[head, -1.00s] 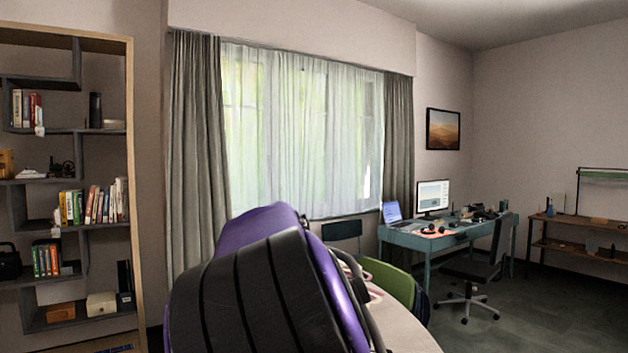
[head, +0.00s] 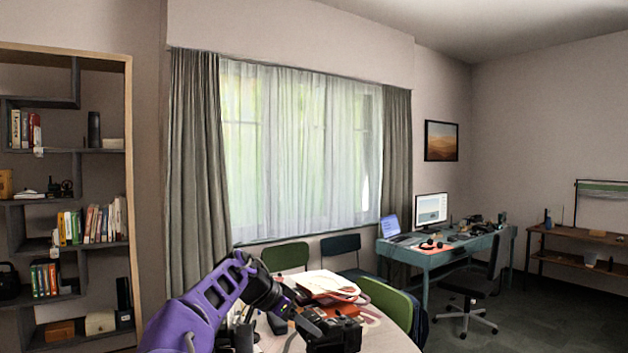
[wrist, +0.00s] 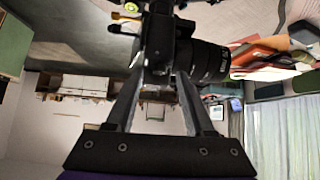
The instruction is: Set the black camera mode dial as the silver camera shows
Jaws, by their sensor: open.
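A black camera (head: 335,330) sits on the round table (head: 393,341) at the bottom of the head view. In the wrist view the black camera (wrist: 165,45) stands just beyond the fingertips, with its black lens (wrist: 207,62) toward the right. My gripper (wrist: 160,82) is open, with its two fingers apart and pointing at the camera body. I cannot tell whether they touch it. In the head view my gripper (head: 302,322) is close beside the camera and partly hidden. The mode dial cannot be made out. I cannot pick out a silver camera.
Red and white papers or books (head: 330,284) lie behind the camera, and a stack of books (wrist: 275,58) shows in the wrist view. Green chairs (head: 390,302) stand around the table. A teal desk (head: 440,255) and a bookshelf (head: 80,240) are farther off.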

